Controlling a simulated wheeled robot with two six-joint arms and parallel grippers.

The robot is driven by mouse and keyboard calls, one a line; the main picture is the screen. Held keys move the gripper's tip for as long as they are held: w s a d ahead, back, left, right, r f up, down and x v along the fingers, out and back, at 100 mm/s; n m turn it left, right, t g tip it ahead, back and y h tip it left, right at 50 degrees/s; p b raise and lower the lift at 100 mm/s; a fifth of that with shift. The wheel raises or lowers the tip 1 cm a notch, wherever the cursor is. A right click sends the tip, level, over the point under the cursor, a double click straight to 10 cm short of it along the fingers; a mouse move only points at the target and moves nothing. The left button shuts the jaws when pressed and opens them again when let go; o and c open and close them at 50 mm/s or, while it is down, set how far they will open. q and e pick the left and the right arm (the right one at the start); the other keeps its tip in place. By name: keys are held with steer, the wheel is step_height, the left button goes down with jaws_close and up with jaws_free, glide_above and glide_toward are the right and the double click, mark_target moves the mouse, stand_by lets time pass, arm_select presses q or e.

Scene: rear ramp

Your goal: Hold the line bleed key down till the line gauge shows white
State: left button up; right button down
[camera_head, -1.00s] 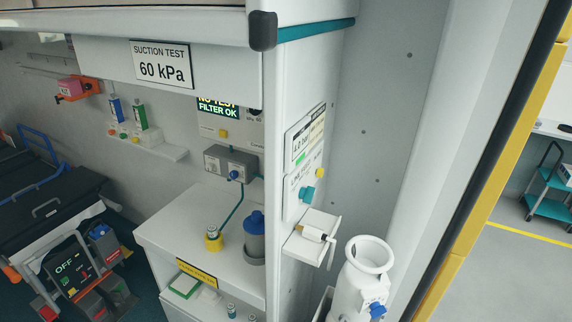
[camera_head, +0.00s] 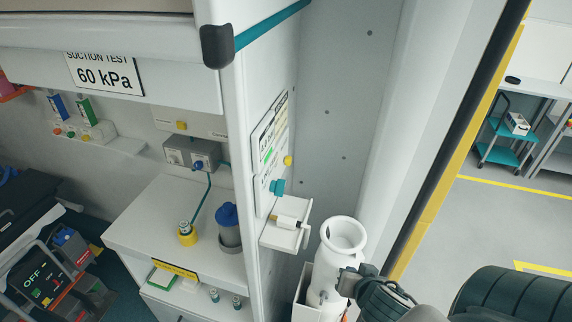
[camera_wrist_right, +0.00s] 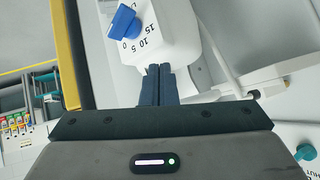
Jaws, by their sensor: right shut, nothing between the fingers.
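The wall panel (camera_head: 268,150) on the white side wall has a display with a green mark, seen at a steep angle, so I cannot read it. A yellow button (camera_head: 288,160) sits on its right edge. A teal knob (camera_head: 277,187) is below it and also shows in the right wrist view (camera_wrist_right: 305,152). I cannot tell which of these is the line bleed key. My right gripper (camera_head: 347,283) is shut and empty, in front of the white cylinder and below the panel; its closed fingers (camera_wrist_right: 158,85) show in the wrist view. My left gripper is not in view.
A counter (camera_head: 150,225) is left of the wall. A yellow-edged opening is at right.

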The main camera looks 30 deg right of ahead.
steer(key=w+r+m+t+y, duration=0.3)
steer(key=w+r+m+t, duration=0.6)
steer(key=r, duration=0.6)
steer(key=shift+w+d+r, duration=0.2)
steer(key=shift+w+r, duration=0.1)
steer(key=shift+w, duration=0.6)
